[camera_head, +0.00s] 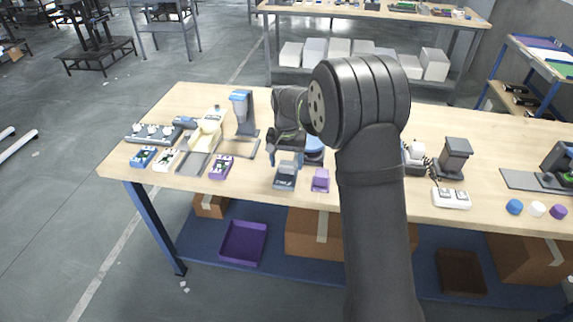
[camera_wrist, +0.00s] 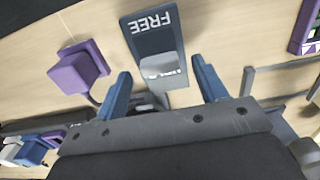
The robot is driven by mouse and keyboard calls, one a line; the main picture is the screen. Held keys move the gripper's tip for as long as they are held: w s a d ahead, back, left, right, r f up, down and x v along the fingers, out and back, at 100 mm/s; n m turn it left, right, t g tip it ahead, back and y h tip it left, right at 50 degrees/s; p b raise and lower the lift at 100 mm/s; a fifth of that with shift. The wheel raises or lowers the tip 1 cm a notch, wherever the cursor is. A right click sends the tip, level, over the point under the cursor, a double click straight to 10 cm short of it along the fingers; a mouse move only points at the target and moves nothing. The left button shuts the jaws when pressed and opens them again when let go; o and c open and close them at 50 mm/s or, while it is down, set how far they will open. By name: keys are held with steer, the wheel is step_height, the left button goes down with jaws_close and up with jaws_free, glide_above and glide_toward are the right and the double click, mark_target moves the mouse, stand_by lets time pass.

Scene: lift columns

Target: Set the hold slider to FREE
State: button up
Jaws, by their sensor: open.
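The hold slider (camera_wrist: 158,65) is a grey block on a dark panel (camera_wrist: 150,42). White FREE lettering shows upside down at the panel's far end, and the block sits at the other end, by small, partly hidden white lettering. In the head view the slider unit (camera_head: 285,181) stands near the table's front edge. My gripper (camera_wrist: 163,88) is open, its two blue fingers apart on either side of the slider's near end. No contact with the slider is visible.
A purple block device (camera_wrist: 78,68) stands close beside the slider unit; it also shows in the head view (camera_head: 320,180). A purple switch box (camera_head: 221,167) lies to the left. A grey stand (camera_head: 246,115) rises behind left. Bare table lies in front.

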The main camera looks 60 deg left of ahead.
mark_target(285, 179)
steer(key=shift+f, duration=0.9)
steer(key=shift+c, duration=0.4)
steer(key=c, duration=1.3)
steer(key=shift+s+d, duration=1.05)
steer(key=shift+s, duration=0.05)
steer(key=o, duration=1.4)
steer(key=shift+r, duration=0.15)
step_height(285, 179, up, 17)
steer(key=shift+r, duration=0.1)
